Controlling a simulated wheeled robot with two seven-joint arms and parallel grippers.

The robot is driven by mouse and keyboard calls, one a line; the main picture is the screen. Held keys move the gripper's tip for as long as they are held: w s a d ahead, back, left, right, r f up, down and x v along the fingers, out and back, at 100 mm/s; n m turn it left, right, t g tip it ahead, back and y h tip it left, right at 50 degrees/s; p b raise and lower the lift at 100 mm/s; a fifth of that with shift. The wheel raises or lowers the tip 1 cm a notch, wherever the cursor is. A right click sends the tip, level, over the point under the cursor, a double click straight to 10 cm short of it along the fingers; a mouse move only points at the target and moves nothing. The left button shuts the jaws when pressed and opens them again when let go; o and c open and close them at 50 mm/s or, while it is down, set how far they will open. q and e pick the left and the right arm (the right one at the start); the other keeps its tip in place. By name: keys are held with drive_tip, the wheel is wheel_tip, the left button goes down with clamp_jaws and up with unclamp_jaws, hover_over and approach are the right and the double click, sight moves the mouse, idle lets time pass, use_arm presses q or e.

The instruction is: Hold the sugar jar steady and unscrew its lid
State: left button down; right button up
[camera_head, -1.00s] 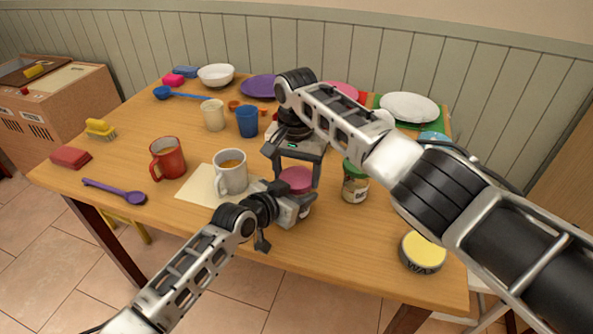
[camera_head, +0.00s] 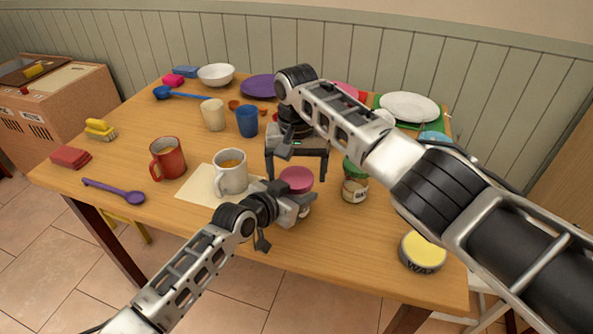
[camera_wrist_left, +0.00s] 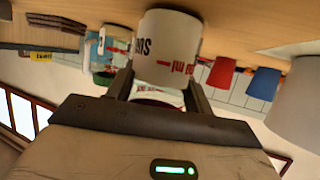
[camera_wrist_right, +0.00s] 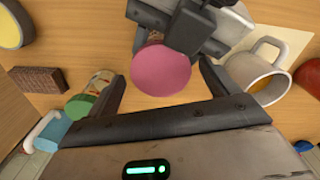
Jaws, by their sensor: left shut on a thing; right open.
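The sugar jar stands on the table near the front edge, its pink lid (camera_head: 297,180) on top. In the left wrist view its white body (camera_wrist_left: 172,45) with dark and red lettering appears upside down. My left gripper (camera_head: 300,203) is shut on the sugar jar from the front left. My right gripper (camera_head: 296,174) points down over the jar, open, its fingers apart on either side of the lid. In the right wrist view the round lid (camera_wrist_right: 161,69) lies between the spread fingers, with gaps visible. Most of the jar body is hidden in the head view.
A green-lidded jar (camera_head: 355,180) stands close on the right. A white mug (camera_head: 230,176) on a paper sheet (camera_head: 195,190) stands close on the left. A yellow-topped wax tin (camera_head: 423,251) is at front right. The front table strip between jar and tin is clear.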

wheel_tip(320, 180, up, 4)
drive_tip(key=shift+r, duration=0.1)
use_arm(q)
drive_tip(key=c, duration=0.5)
unclamp_jaws()
